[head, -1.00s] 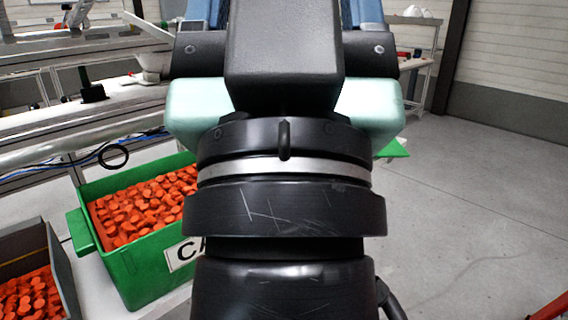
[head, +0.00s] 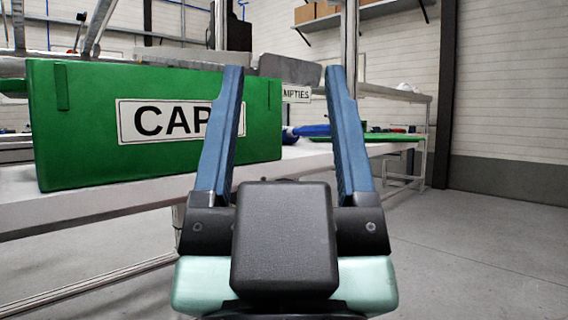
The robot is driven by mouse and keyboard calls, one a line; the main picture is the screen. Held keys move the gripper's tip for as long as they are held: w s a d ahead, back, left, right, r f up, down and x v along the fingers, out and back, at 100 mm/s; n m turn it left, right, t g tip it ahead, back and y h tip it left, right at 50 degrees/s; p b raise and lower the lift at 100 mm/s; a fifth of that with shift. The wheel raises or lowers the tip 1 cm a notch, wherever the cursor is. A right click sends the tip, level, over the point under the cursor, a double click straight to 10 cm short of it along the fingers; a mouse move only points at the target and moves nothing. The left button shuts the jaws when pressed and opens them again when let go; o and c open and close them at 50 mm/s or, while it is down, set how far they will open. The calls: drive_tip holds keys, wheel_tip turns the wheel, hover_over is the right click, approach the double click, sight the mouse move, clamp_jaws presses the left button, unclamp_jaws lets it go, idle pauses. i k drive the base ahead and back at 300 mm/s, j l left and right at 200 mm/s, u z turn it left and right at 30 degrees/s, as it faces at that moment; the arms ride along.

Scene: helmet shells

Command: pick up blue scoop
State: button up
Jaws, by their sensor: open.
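A blue object (head: 314,130), which looks like the blue scoop, lies low on the white table just right of the green bin. It shows between my fingers, and its full shape is too small and partly covered to tell. My gripper (head: 284,75) is open and empty, with its two long blue fingers pointing up and away in the picture. The scoop is beyond the gripper, and nothing is between the fingertips. The right finger hides part of what lies behind it.
A green bin (head: 75,135) with a CAP label stands on the white table (head: 95,211), close to my left finger. A grey container (head: 290,68) and an EMPTIES sign (head: 296,94) are behind. A green flat surface (head: 390,137) is at the right. The floor at right is clear.

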sight(291, 134)
drive_tip(key=k+j+u, duration=0.15)
drive_tip(key=u, duration=0.2)
drive_tip(key=k+j+u, duration=0.1)
drive_tip(key=u, duration=0.2)
drive_tip(key=k+j+u, duration=0.1)
drive_tip(key=j+u, duration=0.25)
